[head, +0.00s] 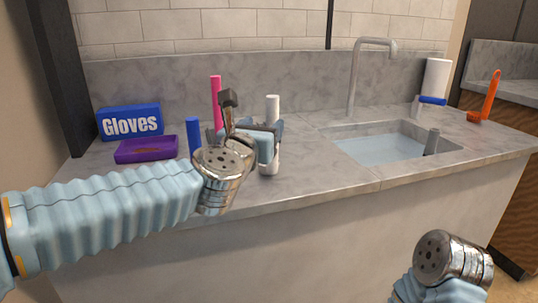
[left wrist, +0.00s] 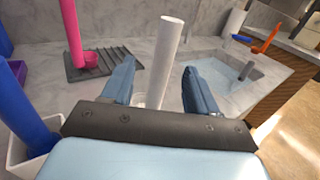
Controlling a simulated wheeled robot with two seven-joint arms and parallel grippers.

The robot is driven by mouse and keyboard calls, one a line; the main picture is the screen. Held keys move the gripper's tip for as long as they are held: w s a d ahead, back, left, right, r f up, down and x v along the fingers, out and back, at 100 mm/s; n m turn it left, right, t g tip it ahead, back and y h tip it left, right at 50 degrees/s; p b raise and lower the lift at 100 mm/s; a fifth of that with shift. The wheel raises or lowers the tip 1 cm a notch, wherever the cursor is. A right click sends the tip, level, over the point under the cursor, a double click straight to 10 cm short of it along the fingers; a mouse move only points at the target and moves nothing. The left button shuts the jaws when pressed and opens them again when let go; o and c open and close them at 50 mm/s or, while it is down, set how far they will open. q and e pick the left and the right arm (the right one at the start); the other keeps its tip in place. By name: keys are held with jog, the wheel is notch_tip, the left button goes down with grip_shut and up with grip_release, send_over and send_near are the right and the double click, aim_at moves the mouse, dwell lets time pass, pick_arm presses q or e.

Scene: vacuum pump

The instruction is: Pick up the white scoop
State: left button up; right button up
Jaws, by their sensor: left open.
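The white scoop (head: 272,105) stands upright on the counter, its handle pointing up; its lower part is partly hidden by my left gripper in the head view. In the left wrist view the white handle (left wrist: 168,45) rises between the two blue fingers. My left gripper (left wrist: 160,76) is open, with one finger on each side of the handle; I cannot tell whether either touches it.
A pink-handled scoop (left wrist: 72,38) stands on a dark ribbed mat (left wrist: 116,64). A blue handle (head: 193,137) is close on the left, beside a purple tray (head: 145,149) and glove box (head: 129,122). A sink (head: 385,146) with faucet (head: 353,75) and an orange scoop (head: 489,98) are to the right.

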aim_at(271, 118)
pick_arm(q)
jog(key=x, duration=0.3)
jog(key=shift+w, duration=0.1)
jog(key=p+x, duration=0.1)
jog(key=x, duration=0.1)
jog(key=p+x, duration=0.1)
jog(key=x, duration=0.1)
jog(key=shift+w+d+r, duration=0.1)
jog(key=shift+w+d, duration=0.1)
jog(key=shift+d, duration=0.2)
jog(key=shift+w, duration=0.25)
grip_shut()
